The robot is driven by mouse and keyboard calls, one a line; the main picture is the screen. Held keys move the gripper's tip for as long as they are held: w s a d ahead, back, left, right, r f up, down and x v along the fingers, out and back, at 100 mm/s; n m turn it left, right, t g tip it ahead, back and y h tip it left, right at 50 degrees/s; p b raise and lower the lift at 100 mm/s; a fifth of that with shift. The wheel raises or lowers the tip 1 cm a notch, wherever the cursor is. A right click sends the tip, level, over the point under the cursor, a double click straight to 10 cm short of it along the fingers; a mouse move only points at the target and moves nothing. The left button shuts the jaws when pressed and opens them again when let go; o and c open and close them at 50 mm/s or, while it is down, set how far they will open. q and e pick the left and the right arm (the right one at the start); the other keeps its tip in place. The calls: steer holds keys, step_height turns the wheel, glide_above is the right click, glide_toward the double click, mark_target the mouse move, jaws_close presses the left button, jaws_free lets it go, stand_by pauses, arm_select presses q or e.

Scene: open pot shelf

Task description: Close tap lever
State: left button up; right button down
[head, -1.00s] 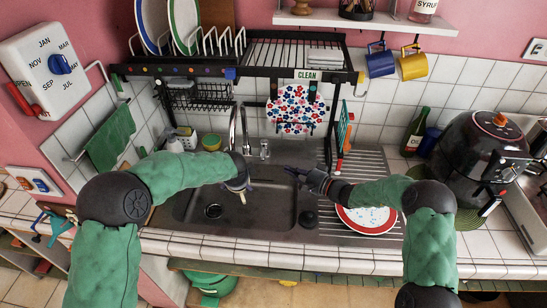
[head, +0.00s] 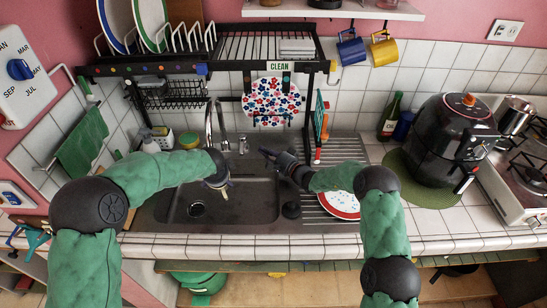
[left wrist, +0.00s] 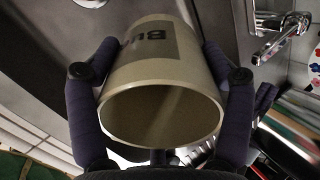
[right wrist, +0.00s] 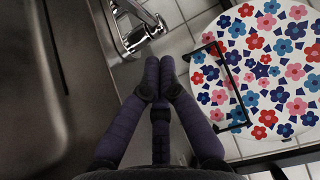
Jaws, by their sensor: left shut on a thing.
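The chrome tap (head: 209,120) stands behind the sink, with a small chrome fitting (head: 243,146) to its right. Chrome tap parts also show in the right wrist view (right wrist: 137,36) and left wrist view (left wrist: 280,38). I cannot tell the lever's exact setting. My right gripper (head: 265,154) is a little right of and in front of the fitting, apart from it. Its fingertips meet with nothing between them in the right wrist view (right wrist: 158,78). My left gripper (head: 224,188) is shut around a cream cup (left wrist: 160,75) with dark lettering, over the sink.
A flowered round board (head: 270,103) hangs behind the right gripper from the black dish rack (head: 318,80). A red-rimmed plate (head: 340,207) lies on the drainboard. A black air fryer (head: 450,140) stands at right.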

steer(key=shift+w+a, duration=0.15)
steer(key=shift+a, duration=1.05)
steer(key=shift+w+a, duration=0.15)
steer(key=shift+a, duration=1)
arm_select(q)
steer(key=shift+d, duration=0.1)
arm_select(e)
steer(key=shift+s+a, duration=0.2)
steer(key=shift+a, duration=0.45)
arm_select(q)
steer(key=shift+w, duration=0.1)
steer(key=shift+a, duration=0.2)
arm_select(e)
steer(key=v, duration=0.4)
steer(key=w+d+v, duration=0.1)
steer(key=v, duration=0.3)
steer(key=w+d+v, duration=0.1)
steer(key=v, duration=0.4)
steer(key=shift+s, duration=0.1)
arm_select(q)
steer(key=shift+d, duration=0.1)
